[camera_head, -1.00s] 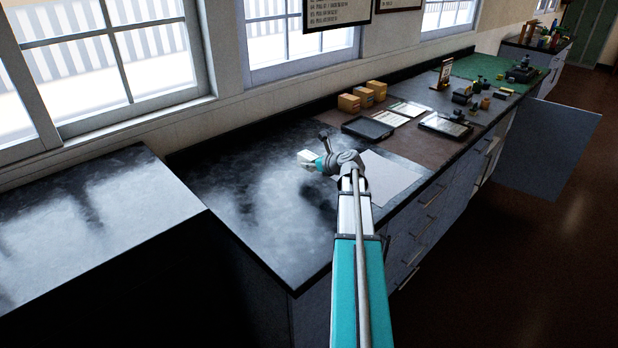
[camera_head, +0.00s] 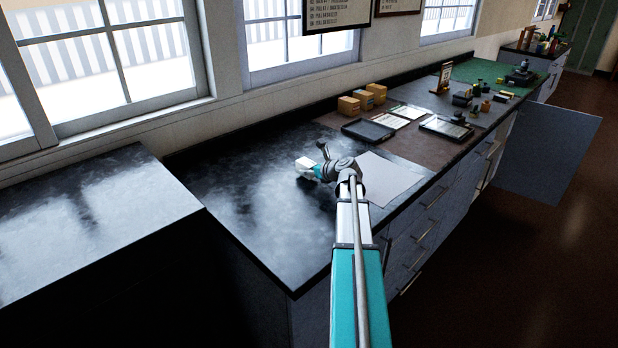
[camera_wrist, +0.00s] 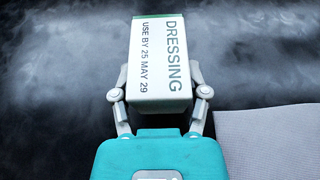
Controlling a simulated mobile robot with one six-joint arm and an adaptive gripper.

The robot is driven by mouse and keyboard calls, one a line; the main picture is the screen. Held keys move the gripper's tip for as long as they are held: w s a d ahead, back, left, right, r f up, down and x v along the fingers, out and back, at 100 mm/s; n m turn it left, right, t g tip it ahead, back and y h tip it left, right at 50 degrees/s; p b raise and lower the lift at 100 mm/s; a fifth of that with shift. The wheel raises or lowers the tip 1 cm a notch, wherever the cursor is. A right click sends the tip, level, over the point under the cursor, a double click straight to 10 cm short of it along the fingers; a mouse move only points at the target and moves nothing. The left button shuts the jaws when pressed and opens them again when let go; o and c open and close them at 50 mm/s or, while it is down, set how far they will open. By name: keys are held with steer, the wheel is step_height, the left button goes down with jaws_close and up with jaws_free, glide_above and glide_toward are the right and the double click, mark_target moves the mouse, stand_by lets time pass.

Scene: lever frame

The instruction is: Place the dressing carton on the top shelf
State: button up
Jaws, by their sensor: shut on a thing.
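The dressing carton (camera_wrist: 160,62) is a white box with a green edge, printed "DRESSING" and "USE BY 25 MAY 29". My gripper (camera_wrist: 160,92) is shut on it, one finger on each side, in the wrist view. In the head view my gripper (camera_head: 306,169) and the small white carton (camera_head: 303,164) are over the dark worktop (camera_head: 235,200), left of a pale sheet. I cannot tell whether the carton touches the worktop. No shelf can be made out in these views.
The pale sheet (camera_head: 390,178) lies right of my gripper. Beyond it are a dark tray (camera_head: 368,130), several orange-brown boxes (camera_head: 362,99) and a framed panel (camera_head: 446,126). A cabinet door (camera_head: 548,150) stands open at right. The worktop's left part is clear.

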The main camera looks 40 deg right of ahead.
steer(key=shift+f+b, duration=0.3)
steer(key=shift+f, duration=0.25)
steer(key=shift+f, duration=0.15)
steer(key=o, duration=1)
steer(key=shift+o, duration=0.2)
steer(key=shift+s+r, duration=0.1)
steer(key=shift+r, duration=0.2)
steer(key=p+v, duration=0.4)
steer(key=v, duration=0.7)
steer(key=shift+s+p, duration=0.35)
steer(key=shift+s, duration=0.05)
